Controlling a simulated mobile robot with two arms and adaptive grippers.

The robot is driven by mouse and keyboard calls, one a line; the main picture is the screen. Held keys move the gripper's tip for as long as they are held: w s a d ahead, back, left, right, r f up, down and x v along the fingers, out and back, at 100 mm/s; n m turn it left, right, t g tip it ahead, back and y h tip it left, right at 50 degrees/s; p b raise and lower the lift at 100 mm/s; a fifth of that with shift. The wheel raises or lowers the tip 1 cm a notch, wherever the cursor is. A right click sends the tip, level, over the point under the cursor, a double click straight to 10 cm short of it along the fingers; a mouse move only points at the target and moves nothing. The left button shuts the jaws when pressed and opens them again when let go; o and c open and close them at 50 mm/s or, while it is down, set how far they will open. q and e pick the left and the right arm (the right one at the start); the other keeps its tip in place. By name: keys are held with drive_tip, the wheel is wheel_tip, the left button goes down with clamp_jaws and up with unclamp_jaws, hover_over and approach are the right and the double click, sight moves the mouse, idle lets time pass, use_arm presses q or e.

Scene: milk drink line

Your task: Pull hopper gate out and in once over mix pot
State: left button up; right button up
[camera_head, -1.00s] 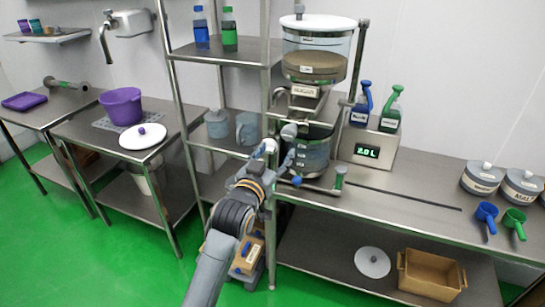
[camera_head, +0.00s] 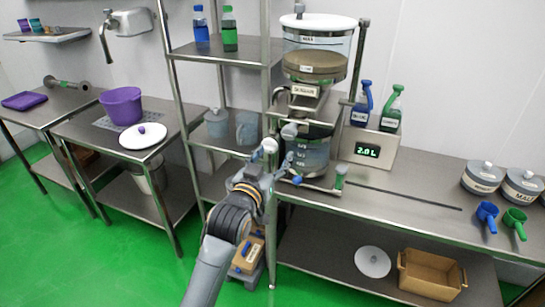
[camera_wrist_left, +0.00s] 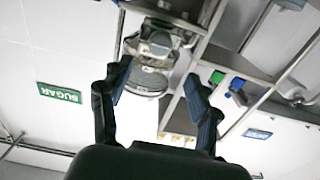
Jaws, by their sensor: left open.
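The hopper (camera_head: 313,62) is a clear cylinder with a white lid and brown powder inside, above the right bench. A grey round knob (camera_head: 289,130), apparently the gate's pull, sticks out in front below the hopper's labelled outlet. The mix pot (camera_head: 312,158) is a clear, marked vessel under the outlet, partly hidden by the knob and my gripper. My left gripper (camera_head: 278,155) is open and empty, just in front of and below the knob. In the left wrist view its fingers (camera_wrist_left: 157,98) stand apart, with a grey round part (camera_wrist_left: 157,43) beyond them. My right gripper is not in view.
A scale display (camera_head: 367,151) stands right of the pot, with blue and green bottles above it. Blue and green scoops (camera_head: 487,212) lie far right.

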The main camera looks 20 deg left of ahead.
use_arm(q)
drive_tip(key=t+b, duration=0.5)
drive_tip(key=b, duration=0.8)
approach(288, 136)
drive_tip(key=shift+g, duration=0.3)
drive_tip(key=p+x, duration=0.3)
drive_tip(key=x, duration=0.8)
drive_tip(key=shift+r+p, duration=0.2)
drive_tip(key=shift+p, duration=0.2)
clamp_jaws()
